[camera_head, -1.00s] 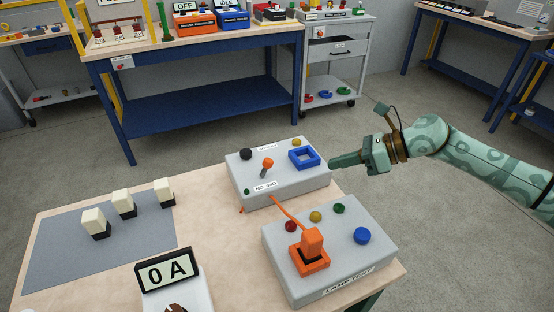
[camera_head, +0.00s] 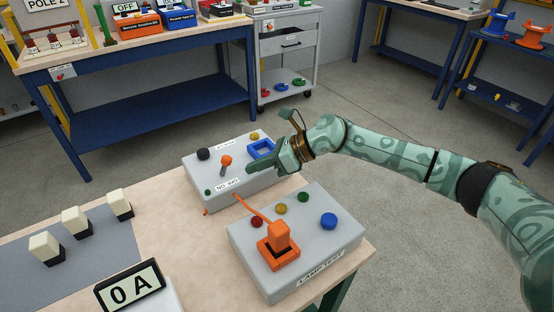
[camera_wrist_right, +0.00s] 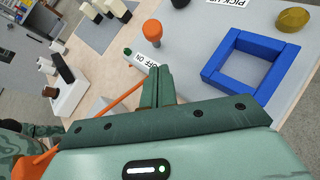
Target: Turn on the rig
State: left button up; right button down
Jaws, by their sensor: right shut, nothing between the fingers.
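A grey control box (camera_head: 205,183) on the bench carries an orange-knobbed toggle lever (camera_head: 226,160), also in the right wrist view (camera_wrist_right: 152,56). Its front label (camera_head: 228,184) appears to read off and on in the wrist view (camera_wrist_right: 146,63). My right gripper (camera_head: 249,169) is shut and empty, its fingertips over the box just right of the lever, apart from it. The tips also show in the wrist view (camera_wrist_right: 160,70). A display (camera_head: 130,287) reads 0 A. My left gripper is not in view.
A blue square frame (camera_head: 260,149) and a black knob (camera_head: 203,154) sit on the same box. A lamp-test box (camera_head: 245,240) with an orange plug (camera_head: 279,236) and coloured lamps stands in front. Several black-and-cream blocks (camera_head: 77,221) stand on a grey mat at left.

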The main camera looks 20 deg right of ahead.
aim_at(225, 166)
jog(key=shift+w+a+r, duration=0.25)
jog(key=shift+w+a, duration=0.2)
jog(key=shift+a, duration=0.15)
jog(key=shift+w+a+r, duration=0.25)
jog(key=shift+w+a, duration=0.2)
jog(key=shift+a, duration=0.15)
